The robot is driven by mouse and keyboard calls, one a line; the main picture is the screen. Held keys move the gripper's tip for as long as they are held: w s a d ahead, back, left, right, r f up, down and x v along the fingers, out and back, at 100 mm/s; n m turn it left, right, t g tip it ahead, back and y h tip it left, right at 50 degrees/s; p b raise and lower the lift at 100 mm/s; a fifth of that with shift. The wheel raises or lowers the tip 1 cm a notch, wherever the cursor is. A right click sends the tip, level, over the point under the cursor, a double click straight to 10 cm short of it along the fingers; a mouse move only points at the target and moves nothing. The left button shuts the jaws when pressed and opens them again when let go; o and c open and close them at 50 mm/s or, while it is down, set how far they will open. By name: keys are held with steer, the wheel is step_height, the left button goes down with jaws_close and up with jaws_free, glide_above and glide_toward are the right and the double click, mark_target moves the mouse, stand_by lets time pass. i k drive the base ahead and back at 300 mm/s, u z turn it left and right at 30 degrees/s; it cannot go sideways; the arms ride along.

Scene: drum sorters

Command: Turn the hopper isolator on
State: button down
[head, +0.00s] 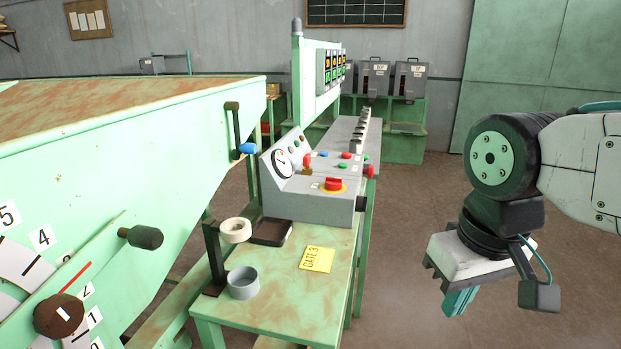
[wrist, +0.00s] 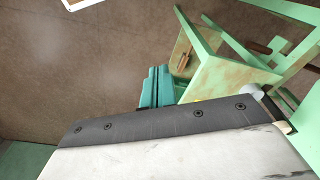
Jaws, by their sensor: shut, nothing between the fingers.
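A grey control box (head: 310,205) stands on the green bench. On its top is a red knob on a yellow plate (head: 333,186), which looks like an isolator switch; its label and exact position are too small to read. A black knob (head: 362,204) is on the box's right end. I cannot tell for sure which control is the hopper isolator. My gripper (head: 460,301) hangs over open floor to the right of the bench, well apart from the box. Its teal fingers are shut and empty, and show in the wrist view (wrist: 157,87).
The box also carries a dial gauge (head: 283,163) and coloured buttons. The bench (head: 270,300) holds a tape roll (head: 236,230), a grey cup (head: 243,283) and a yellow "GATE 3" tag (head: 317,259). A large green machine fills the left. Floor between bench and gripper is clear.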

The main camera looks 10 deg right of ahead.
mark_target(332, 184)
steer(key=k, duration=0.55)
steer(key=u, duration=0.6)
steer(key=i, duration=1.1)
steer(key=z, duration=0.4)
